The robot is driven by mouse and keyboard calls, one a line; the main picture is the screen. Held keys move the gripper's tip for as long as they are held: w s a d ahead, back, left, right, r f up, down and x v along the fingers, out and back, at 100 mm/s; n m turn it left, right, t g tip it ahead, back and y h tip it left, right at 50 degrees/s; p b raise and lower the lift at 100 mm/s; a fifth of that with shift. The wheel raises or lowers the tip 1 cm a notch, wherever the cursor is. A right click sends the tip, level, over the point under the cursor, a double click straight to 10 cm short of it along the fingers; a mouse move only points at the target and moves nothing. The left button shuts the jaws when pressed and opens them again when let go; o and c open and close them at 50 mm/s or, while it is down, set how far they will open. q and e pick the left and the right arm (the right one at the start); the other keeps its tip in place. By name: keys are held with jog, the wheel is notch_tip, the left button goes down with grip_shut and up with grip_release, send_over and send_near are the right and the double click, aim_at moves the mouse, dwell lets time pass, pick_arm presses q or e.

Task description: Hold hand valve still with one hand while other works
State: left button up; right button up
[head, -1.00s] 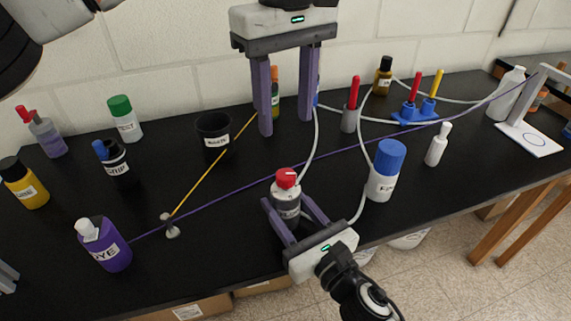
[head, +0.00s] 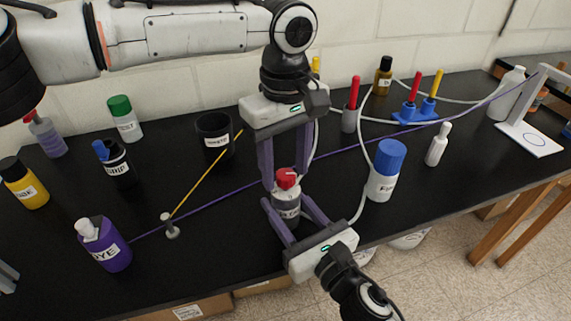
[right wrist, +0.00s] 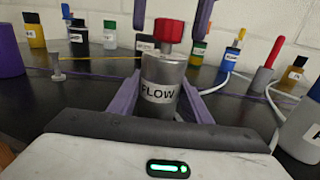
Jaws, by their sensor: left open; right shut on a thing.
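The hand valve is a grey cylinder (head: 287,207) with a red knob (head: 286,178) on top, upright on the black bench. In the right wrist view its body (right wrist: 160,95) carries a "FLOW" label and the red knob (right wrist: 168,33) stands above it. My right gripper (head: 287,212) is shut on the valve's body from the front. My left gripper (head: 287,178) comes down from above, open, with its fingers on either side of the red knob. In the right wrist view the left fingertips flank the knob with visible gaps.
A purple dye bottle (head: 104,244) stands front left. A blue-capped bottle (head: 385,172) with a white hose is close on the right. A black cup (head: 214,137) stands behind left.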

pick_arm(q)
jog(key=c, duration=1.1)
jog(key=shift+o, duration=0.2)
jog(key=shift+m, duration=0.3)
jog(key=m, duration=0.6)
jog(key=shift+d, duration=0.1)
jog(key=m, duration=0.7)
jog(key=o, duration=1.1)
jog(key=shift+c, duration=0.2)
